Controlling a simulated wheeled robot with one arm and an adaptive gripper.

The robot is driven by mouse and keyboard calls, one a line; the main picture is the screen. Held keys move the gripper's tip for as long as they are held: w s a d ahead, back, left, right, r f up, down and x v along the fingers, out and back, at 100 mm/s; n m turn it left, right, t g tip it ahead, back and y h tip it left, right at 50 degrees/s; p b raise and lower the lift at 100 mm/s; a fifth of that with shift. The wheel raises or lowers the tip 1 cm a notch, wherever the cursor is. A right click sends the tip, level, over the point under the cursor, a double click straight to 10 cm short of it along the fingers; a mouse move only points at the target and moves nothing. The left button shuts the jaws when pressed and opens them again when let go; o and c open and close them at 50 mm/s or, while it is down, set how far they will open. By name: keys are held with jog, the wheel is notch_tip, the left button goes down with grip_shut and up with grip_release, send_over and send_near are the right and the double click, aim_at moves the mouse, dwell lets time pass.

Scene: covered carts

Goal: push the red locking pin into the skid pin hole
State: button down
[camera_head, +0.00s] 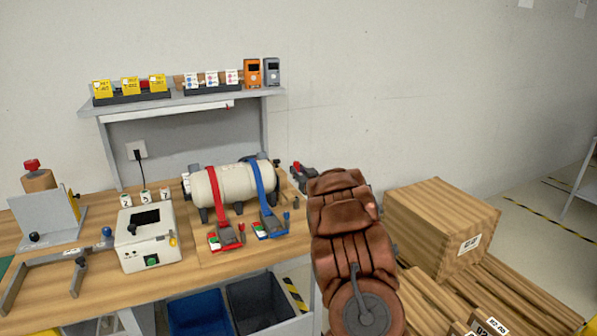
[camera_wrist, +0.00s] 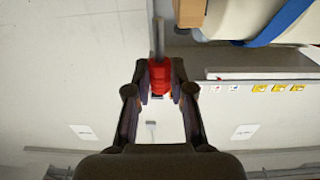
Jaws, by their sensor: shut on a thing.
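In the wrist view, my gripper (camera_wrist: 160,92) is shut on the red locking pin (camera_wrist: 160,74). The pin's grey shaft (camera_wrist: 159,38) points away from the fingers toward the top of the picture, and its tip meets no visible surface. In the head view, my brown arm stands right of the cream tank (camera_head: 232,187), and a dark shape with a red bit shows just left of the arm's end; I cannot tell whether it is my gripper. The tank is strapped down on the wooden bench by a red strap (camera_head: 213,190) and a blue strap (camera_head: 259,180). I cannot make out the skid pin hole.
A shelf (camera_head: 190,98) with cards and two handheld devices stands behind the tank. A white box (camera_head: 148,240) and a metal bracket (camera_head: 45,222) are on the bench at left. A wooden crate (camera_head: 440,225) stands at right. The wall above the arm is clear.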

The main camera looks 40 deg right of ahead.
jog(key=shift+f+b, duration=1.2)
jog(key=shift+f, duration=1.35)
jog(key=shift+f, duration=0.35)
